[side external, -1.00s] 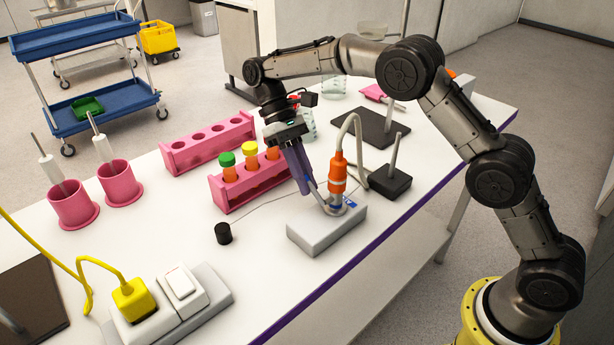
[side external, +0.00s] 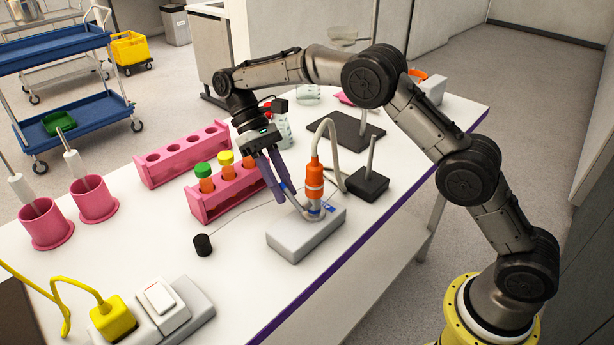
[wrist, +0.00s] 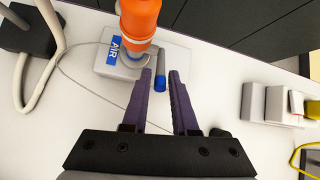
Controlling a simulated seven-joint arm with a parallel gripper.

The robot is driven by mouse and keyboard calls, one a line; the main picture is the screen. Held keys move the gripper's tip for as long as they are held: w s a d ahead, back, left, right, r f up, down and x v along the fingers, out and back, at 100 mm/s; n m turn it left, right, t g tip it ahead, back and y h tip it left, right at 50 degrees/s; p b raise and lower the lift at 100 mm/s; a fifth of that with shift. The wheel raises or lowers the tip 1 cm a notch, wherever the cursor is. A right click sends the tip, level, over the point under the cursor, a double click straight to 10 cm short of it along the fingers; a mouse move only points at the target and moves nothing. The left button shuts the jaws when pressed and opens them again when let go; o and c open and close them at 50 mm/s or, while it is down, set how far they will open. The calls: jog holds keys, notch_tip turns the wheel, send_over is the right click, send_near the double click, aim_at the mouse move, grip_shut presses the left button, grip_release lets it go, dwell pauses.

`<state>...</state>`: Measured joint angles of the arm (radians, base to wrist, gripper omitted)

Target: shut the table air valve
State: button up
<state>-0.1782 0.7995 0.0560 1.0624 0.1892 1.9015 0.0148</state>
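The table air valve is a pale grey block (side external: 290,241) with an upright orange fitting (side external: 313,182) and a hose looping from its top. In the wrist view, a blue AIR label (wrist: 114,50) marks the block (wrist: 172,50), and a short metal lever with a blue grip (wrist: 160,82) points from the fitting toward me. My gripper (side external: 285,195) is open beside the fitting, its purple fingers pointing down. In the wrist view, the blue grip shows in the gap between the fingers, with space on both sides. I cannot tell whether the fingertips reach its height.
A pink rack (side external: 208,211) with capped orange tubes stands close behind my gripper. A black stand (side external: 369,187) is right of the block, and a small black cylinder (side external: 203,246) lies to its left. A power strip with a yellow plug (side external: 113,318) is at the front left.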

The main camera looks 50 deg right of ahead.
aim_at(293, 200)
jog(key=t, duration=0.1)
jog(key=s+r+t, duration=0.1)
jog(key=t, duration=0.2)
jog(key=shift+s+r, duration=0.25)
jog(key=shift+r, duration=0.1)
jog(key=s+t, duration=0.1)
jog(key=t, duration=0.1)
jog(key=r+t, duration=0.1)
jog(key=shift+s+t, duration=0.35)
jog(key=shift+t, duration=0.05)
jog(key=s+d+r+t, duration=0.1)
jog(key=s+d+r, duration=0.1)
jog(key=r, duration=0.7)
jog(key=s+d+r, duration=0.1)
jog(key=d+r, duration=0.1)
jog(key=r, duration=0.7)
jog(key=s+d+m+t, duration=0.15)
jog(key=s+d, duration=0.25)
jog(key=s, duration=0.6)
jog(key=s+d+f+t, duration=0.2)
jog(key=s+d+f, duration=0.1)
jog(key=s+f, duration=0.4)
jog(key=shift+s+f+h, duration=0.3)
jog(key=shift+s+f, duration=0.05)
jog(key=shift+s, duration=0.5)
